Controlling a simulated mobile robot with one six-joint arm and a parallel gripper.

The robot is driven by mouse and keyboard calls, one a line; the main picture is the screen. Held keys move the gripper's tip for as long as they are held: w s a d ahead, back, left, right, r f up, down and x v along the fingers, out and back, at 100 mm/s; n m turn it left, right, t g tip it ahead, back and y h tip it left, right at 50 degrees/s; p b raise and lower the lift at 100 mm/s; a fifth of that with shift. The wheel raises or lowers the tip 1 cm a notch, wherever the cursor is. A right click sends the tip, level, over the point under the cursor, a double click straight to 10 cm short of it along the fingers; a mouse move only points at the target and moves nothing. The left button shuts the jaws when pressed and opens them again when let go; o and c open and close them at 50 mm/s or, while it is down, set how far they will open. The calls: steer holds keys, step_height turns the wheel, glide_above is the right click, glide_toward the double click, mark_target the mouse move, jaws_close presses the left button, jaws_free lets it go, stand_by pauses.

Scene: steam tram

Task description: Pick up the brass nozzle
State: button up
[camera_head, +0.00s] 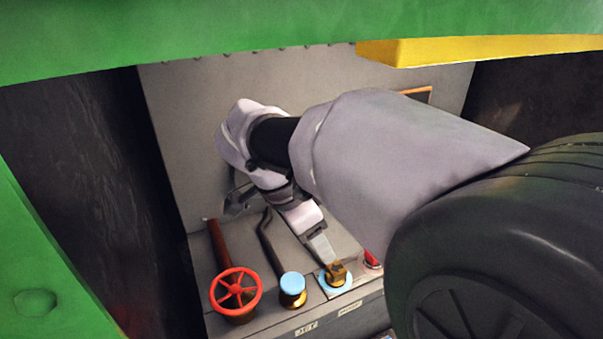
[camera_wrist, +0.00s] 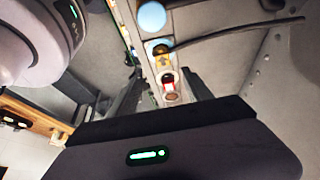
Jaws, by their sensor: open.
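A small brass piece, which I take to be the brass nozzle (camera_head: 336,273), sits on a blue ring on a pale plate at the front of the grey ledge. In the wrist view the nozzle (camera_wrist: 163,63) is a yellow-brown block with a dark mark, just beyond the space between my fingers. My gripper (camera_wrist: 162,76) is open, one dark finger on each side, with nothing held between them. In the head view my arm comes in from the right and bends down toward the nozzle; whether the fingers touch anything cannot be told.
A blue-capped brass fitting (camera_head: 292,288) and a red valve wheel (camera_head: 236,290) stand left of the nozzle. A red fitting (camera_head: 372,260) is close on its right. A dark bent pipe (camera_head: 270,242) lies behind. A green beam (camera_head: 180,45) crosses above; a black tyre (camera_head: 500,250) blocks the right.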

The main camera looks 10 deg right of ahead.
steer(key=b, duration=0.2)
glide_toward(336, 268)
steer(key=x, duration=0.3)
steer(key=s+x, duration=0.1)
steer(key=x, duration=0.1)
steer(key=shift+f, duration=0.4)
steer(key=x, duration=0.2)
steer(key=w+b+x, duration=0.1)
steer(key=x, duration=0.2)
steer(key=shift+d+r, duration=0.1)
steer(key=shift+r, duration=0.15)
jaws_close()
